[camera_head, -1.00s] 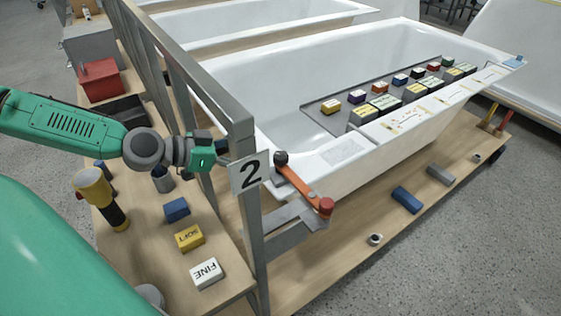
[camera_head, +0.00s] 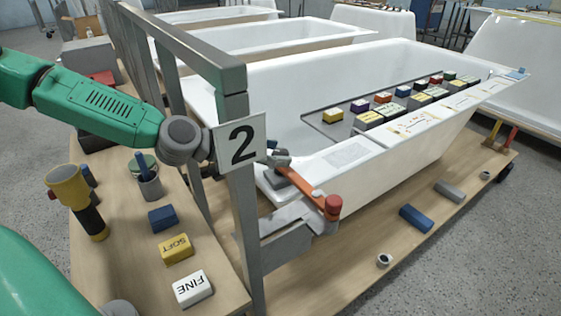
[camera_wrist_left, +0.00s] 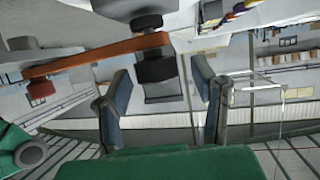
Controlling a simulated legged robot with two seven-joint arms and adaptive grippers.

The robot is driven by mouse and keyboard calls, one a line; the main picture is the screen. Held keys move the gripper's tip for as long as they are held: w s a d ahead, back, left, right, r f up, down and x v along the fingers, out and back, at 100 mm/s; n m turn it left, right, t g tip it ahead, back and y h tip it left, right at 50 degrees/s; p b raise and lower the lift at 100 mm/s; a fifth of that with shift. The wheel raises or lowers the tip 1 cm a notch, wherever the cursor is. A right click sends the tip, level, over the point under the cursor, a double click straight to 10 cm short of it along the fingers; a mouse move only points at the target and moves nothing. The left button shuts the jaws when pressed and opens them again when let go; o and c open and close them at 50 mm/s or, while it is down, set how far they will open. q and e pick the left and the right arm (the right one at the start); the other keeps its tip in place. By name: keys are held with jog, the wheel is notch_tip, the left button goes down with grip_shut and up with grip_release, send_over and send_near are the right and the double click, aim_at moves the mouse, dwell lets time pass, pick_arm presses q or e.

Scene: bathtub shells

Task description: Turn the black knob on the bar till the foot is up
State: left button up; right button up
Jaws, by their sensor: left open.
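The orange bar (camera_head: 308,186) with a red knob (camera_head: 333,204) at its near end sits on a grey bracket at the tub's corner. The bar also shows in the left wrist view (camera_wrist_left: 95,54). There, dark pieces (camera_wrist_left: 156,68) sit at its right end; I cannot tell which is the black knob. My left gripper (camera_head: 274,153) is mostly hidden behind the "2" sign, its tips showing near the bar's far end. In the wrist view my left gripper (camera_wrist_left: 162,78) is open, fingers apart, the dark piece between or beyond them. The foot is not clearly visible. My right gripper is out of view.
A grey post frame with the "2" sign (camera_head: 240,142) stands between my left arm and the tub (camera_head: 390,55). A wooden bench at left holds blue, yellow and white blocks and a yellow-black tool (camera_head: 80,200). Loose blocks lie on the plank by the tub.

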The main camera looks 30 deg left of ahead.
pick_arm(q)
jog(key=shift+w+d+f, duration=0.2)
jog(key=shift+w+d, duration=0.15)
jog(key=shift+w, duration=0.15)
grip_shut()
jog(key=shift+s+d+n+t+y+p, duration=0.1)
jog(key=shift+n+t+y+p, duration=0.55)
jog(key=shift+n+y, duration=0.5)
jog(key=shift+n+t+y+p, duration=0.35)
jog(key=shift+n+y+p, duration=0.1)
jog(key=shift+n+y, duration=1.7)
jog(key=shift+y, duration=0.3)
